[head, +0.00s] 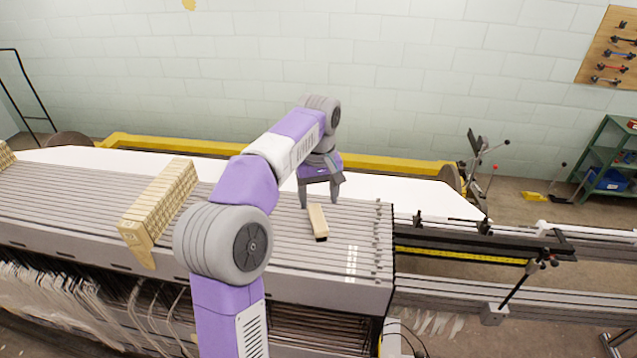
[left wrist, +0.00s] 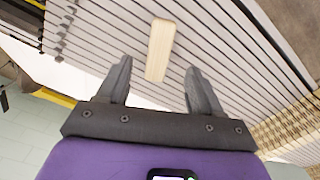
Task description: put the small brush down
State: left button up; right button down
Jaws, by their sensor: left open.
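The small brush (head: 317,221), a pale wooden block with a dark end, lies on the grey slatted bed of the machine (head: 366,268). It also shows in the left wrist view (left wrist: 160,49), lying beyond the fingertips. My left gripper (head: 320,204) is open and empty, just behind the brush in the head view. In the left wrist view its two dark fingers (left wrist: 158,75) stand apart, with the near end of the brush in line with the gap between them. The brush looks free of both fingers. My right gripper is not in view.
A row of tan wooden blocks (head: 160,205) stands on the slatted bed to the left. A white surface (head: 420,193) lies behind the bed. Black and grey rails (head: 490,245) run off to the right. The bed around the brush is mostly clear.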

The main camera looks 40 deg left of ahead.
pick_arm(q)
notch_tip(320, 180, up, 4)
jog(key=shift+f, duration=0.2)
dwell(0.5)
